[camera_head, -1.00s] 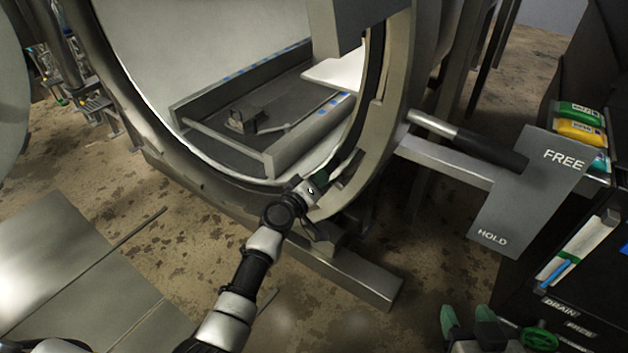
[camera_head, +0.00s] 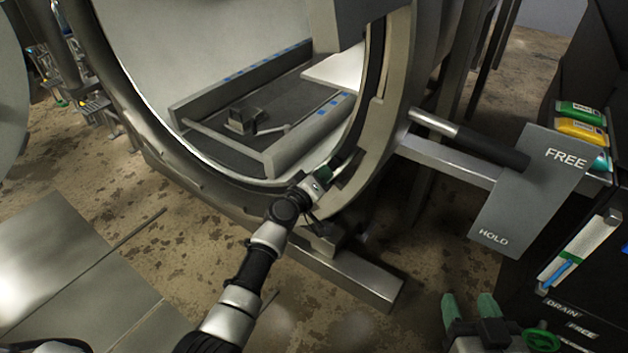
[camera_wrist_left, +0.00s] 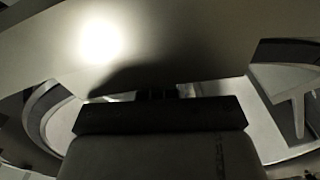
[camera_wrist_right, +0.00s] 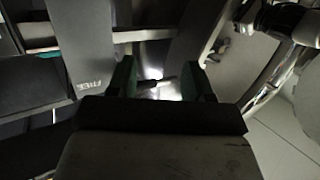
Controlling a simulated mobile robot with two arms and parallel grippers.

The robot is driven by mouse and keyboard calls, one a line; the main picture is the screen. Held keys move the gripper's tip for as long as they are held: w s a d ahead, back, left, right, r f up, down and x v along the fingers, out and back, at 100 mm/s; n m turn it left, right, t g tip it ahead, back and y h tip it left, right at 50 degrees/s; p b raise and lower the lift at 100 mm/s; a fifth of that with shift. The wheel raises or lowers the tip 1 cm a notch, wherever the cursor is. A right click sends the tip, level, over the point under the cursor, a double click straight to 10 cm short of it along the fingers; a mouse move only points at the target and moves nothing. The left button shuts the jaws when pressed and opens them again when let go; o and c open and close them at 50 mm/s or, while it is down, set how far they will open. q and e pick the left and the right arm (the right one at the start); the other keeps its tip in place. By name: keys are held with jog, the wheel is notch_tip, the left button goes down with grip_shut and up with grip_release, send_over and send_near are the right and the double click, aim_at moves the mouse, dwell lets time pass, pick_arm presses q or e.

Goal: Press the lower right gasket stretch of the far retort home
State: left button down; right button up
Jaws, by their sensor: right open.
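The far retort's round mouth (camera_head: 395,130) fills the upper middle of the head view, with a dark gasket band (camera_head: 374,70) along the inside of its right rim. Whether the left jaws are open or shut does not show. In the left wrist view a pale metal surface lies close ahead. My right gripper (camera_head: 470,306) is open and empty at the lower right, its green fingers apart.
A lever (camera_head: 470,142) and a FREE/HOLD plate (camera_head: 530,195) stand right of the mouth. Green and yellow packs (camera_head: 580,122) and a dark DRAIN panel (camera_head: 590,285) are farther right. A rail tray (camera_head: 225,145) lies inside the retort.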

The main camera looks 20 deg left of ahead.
pick_arm(q)
jog(key=shift+w+d, duration=0.1)
jog(key=shift+w, duration=0.3)
pick_arm(e)
jog(key=shift+w+a+r+t, duration=0.15)
jog(key=shift+r+t, duration=0.2)
jog(key=shift+r, duration=0.1)
jog(key=shift+w+a+r+t, duration=0.15)
jog(key=shift+r+t, duration=0.2)
jog(key=shift+r, duration=0.05)
pick_arm(q)
jog(key=p+v, duration=0.1)
jog(key=v, duration=0.9)
jog(key=shift+p, duration=0.3)
pick_arm(e)
jog(key=s+d+f+g+h, duration=0.1)
jog(key=s+d+f+g, duration=0.1)
jog(key=f+g, duration=0.3)
jog(key=shift+s+f, duration=0.4)
jog(key=shift+s, duration=0.2)
